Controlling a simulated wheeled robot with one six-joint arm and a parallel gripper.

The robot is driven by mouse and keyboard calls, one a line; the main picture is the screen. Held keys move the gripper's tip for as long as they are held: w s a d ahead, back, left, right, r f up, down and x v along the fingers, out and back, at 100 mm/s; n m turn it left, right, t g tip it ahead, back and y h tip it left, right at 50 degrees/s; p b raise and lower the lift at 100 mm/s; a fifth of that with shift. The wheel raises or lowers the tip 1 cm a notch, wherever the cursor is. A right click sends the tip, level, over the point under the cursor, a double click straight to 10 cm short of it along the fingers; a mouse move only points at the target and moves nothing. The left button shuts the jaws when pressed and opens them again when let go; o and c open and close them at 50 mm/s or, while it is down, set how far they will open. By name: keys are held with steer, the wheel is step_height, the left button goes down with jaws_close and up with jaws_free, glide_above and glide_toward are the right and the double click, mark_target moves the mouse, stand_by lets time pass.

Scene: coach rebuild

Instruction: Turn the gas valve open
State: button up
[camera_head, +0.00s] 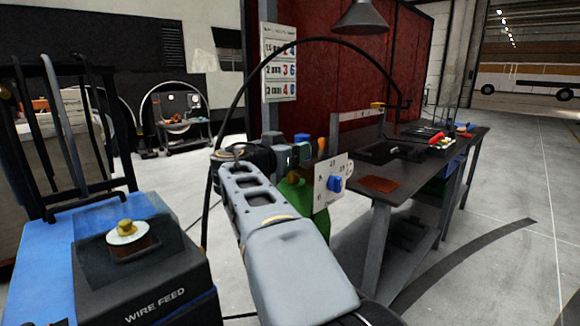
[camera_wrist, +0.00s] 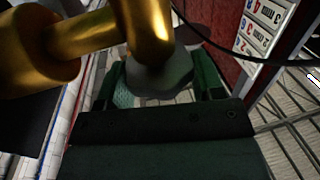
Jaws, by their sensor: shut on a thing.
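In the wrist view the brass valve body (camera_wrist: 150,25) fills the upper left and top, close to the camera. A grey faceted valve knob (camera_wrist: 158,84) sits below it, between the dark green fingers of my gripper (camera_wrist: 160,88). The fingers are shut on this knob, one on each side. In the head view my gripper (camera_head: 290,156) is at the top of a green gas cylinder (camera_head: 297,194); my arm hides much of the cylinder and the valve. How far the valve is turned cannot be told.
A white dial plate (camera_head: 325,193) with a blue knob (camera_head: 335,184) stands just right of the cylinder. A blue wire-feed machine (camera_head: 30,270) is at left. A dark workbench (camera_head: 408,178) stands at right. A black hose (camera_head: 240,88) arches overhead. Open floor lies at far right.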

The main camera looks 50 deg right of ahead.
steer(key=shift+f+n+t+b, duration=0.15)
steer(key=shift+n+t+b, duration=0.35)
steer(key=shift+t+b, duration=0.25)
steer(key=shift+t, duration=0.35)
steer(key=o, duration=0.9)
steer(key=v, duration=1.4)
steer(key=shift+s+d+r+p, duration=0.1)
steer(key=shift+r+p, duration=0.25)
steer(key=shift+r, duration=0.05)
